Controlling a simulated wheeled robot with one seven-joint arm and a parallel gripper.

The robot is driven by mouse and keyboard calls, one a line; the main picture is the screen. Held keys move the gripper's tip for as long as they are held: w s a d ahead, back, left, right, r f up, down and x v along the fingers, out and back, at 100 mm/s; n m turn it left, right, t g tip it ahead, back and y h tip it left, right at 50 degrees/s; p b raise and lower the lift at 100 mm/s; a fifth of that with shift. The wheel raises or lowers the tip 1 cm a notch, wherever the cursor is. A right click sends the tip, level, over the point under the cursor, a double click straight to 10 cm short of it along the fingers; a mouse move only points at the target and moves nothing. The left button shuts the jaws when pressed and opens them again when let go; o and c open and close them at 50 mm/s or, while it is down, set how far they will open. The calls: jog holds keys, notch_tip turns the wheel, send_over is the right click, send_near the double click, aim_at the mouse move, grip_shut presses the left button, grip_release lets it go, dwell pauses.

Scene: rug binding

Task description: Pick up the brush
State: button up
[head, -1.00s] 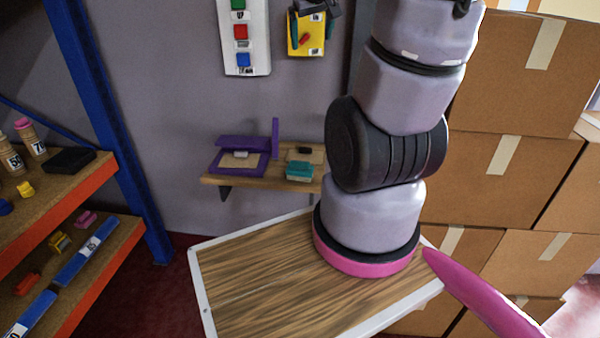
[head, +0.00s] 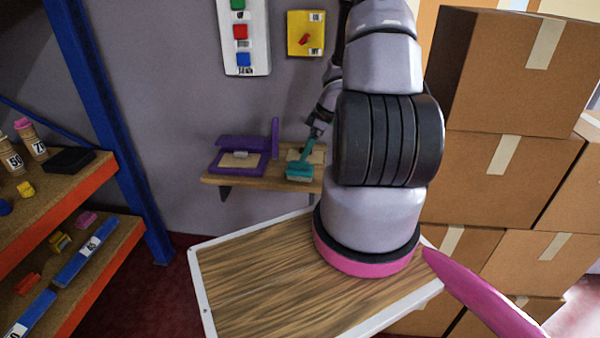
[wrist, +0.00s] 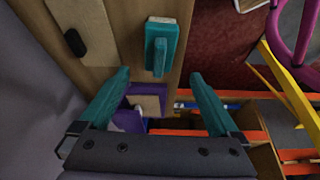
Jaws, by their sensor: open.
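The brush (head: 298,172) is a teal block with a raised teal handle. It lies on the small wooden wall shelf (head: 262,183), near its front edge. In the wrist view the brush (wrist: 161,46) shows a pale edge and lies just beyond my fingertips, roughly centred between them. My gripper (wrist: 159,78) has two teal fingers spread wide with nothing between them. In the head view my gripper (head: 306,150) is above the brush, partly hidden by my arm. I cannot tell the exact height gap.
A purple hinged frame (head: 236,161) stands left of the brush on the shelf. A small black item (wrist: 75,42) lies near the wall. A wood-topped table (head: 260,285) is in front. A rack (head: 75,180) stands left, stacked cartons (head: 500,170) right.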

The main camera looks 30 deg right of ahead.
aim_at(297, 167)
jog(key=x, duration=0.9)
jog(key=shift+w+f, duration=0.15)
jog(key=shift+f, duration=0.05)
grip_shut()
jog(key=shift+r, duration=0.15)
notch_tip(297, 167, up, 10)
jog(key=shift+f, duration=0.1)
dwell(0.4)
